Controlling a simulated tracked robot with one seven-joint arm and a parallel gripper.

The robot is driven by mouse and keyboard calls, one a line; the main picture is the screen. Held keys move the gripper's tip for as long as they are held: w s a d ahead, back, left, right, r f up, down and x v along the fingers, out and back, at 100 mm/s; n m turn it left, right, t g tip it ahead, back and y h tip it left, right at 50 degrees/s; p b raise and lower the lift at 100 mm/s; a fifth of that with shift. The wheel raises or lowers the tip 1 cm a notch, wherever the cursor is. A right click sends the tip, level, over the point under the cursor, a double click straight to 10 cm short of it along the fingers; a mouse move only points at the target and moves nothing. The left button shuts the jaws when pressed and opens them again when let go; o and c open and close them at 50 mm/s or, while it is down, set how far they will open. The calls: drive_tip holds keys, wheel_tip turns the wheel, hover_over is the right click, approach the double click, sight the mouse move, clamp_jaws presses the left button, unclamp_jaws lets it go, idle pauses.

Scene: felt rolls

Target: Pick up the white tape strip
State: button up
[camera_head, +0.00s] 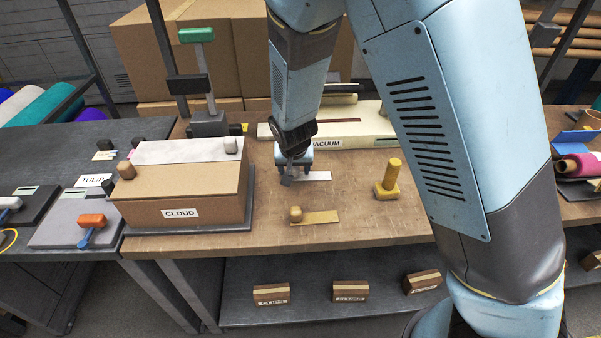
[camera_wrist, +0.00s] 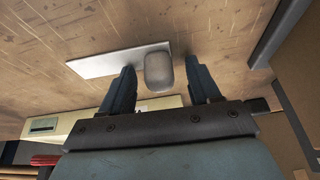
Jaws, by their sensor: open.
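The white tape strip (camera_head: 318,176) lies flat on the brown workbench (camera_head: 355,225), below my gripper in the head view. In the wrist view the strip (camera_wrist: 98,64) runs to the left from a pale grey rounded knob (camera_wrist: 159,74) at its end. My gripper (camera_head: 289,177) points down at the knob end and covers part of it in the head view. In the wrist view my gripper (camera_wrist: 162,78) is open, with one finger on each side of the knob. Gaps show between the knob and the fingers. Finger height above the bench is hard to tell.
A tan strip with a wooden knob (camera_head: 296,213) lies nearer the front edge. A yellow peg (camera_head: 389,180) stands to the right. The CLOUD box (camera_head: 180,194) stands to the left, and the long VACUUM box (camera_head: 368,130) lies behind. Bare bench surrounds the white strip.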

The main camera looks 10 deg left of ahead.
drive_tip(key=shift+c, duration=0.4)
clamp_jaws()
drive_tip(key=r, duration=0.3)
drive_tip(key=shift+s+r, duration=0.2)
drive_tip(key=shift+r, duration=0.15)
drive_tip(key=s+d+r, duration=0.6)
drive_tip(key=s+r, duration=0.3)
drive_tip(key=s, duration=0.3)
drive_tip(key=shift+d+r, duration=0.15)
idle(0.5)
